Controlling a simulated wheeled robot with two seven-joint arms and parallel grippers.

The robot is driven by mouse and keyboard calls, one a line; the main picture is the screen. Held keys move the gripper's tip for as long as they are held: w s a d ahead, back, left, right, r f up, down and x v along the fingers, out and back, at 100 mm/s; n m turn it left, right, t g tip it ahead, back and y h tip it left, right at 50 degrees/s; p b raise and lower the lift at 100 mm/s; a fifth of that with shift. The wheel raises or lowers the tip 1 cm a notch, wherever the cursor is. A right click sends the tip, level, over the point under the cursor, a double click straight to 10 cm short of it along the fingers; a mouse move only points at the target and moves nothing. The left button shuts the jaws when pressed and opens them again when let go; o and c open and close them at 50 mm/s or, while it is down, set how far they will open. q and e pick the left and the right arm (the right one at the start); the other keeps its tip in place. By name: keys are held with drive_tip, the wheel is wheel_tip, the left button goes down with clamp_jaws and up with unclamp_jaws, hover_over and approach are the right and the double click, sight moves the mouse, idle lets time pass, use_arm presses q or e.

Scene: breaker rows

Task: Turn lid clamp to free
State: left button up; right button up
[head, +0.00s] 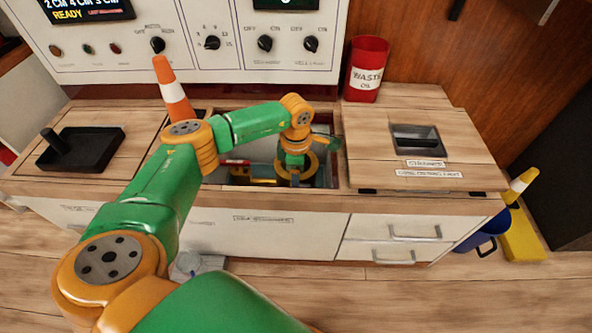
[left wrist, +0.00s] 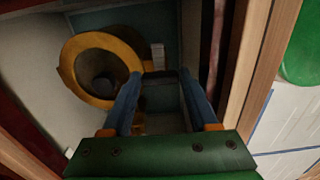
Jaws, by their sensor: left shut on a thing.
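My left arm reaches down into an open compartment (head: 225,121) in the counter. My left gripper (head: 294,180) is low inside it. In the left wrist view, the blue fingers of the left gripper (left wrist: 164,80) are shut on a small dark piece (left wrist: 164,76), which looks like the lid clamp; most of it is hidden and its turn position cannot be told. A thick orange ring (left wrist: 70,65) with a dark centre lies just left of the fingertips. My right gripper is not in view.
Wooden compartment walls (left wrist: 240,70) stand close to the gripper. A red waste oil bin (head: 367,70), an orange-white cone (head: 173,92) and a black tray (head: 80,157) stand on the counter. A panel with knobs (head: 212,42) rises behind. A wooden lid section (head: 375,165) lies right.

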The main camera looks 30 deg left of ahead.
use_arm(q)
drive_tip(key=o, duration=1.4)
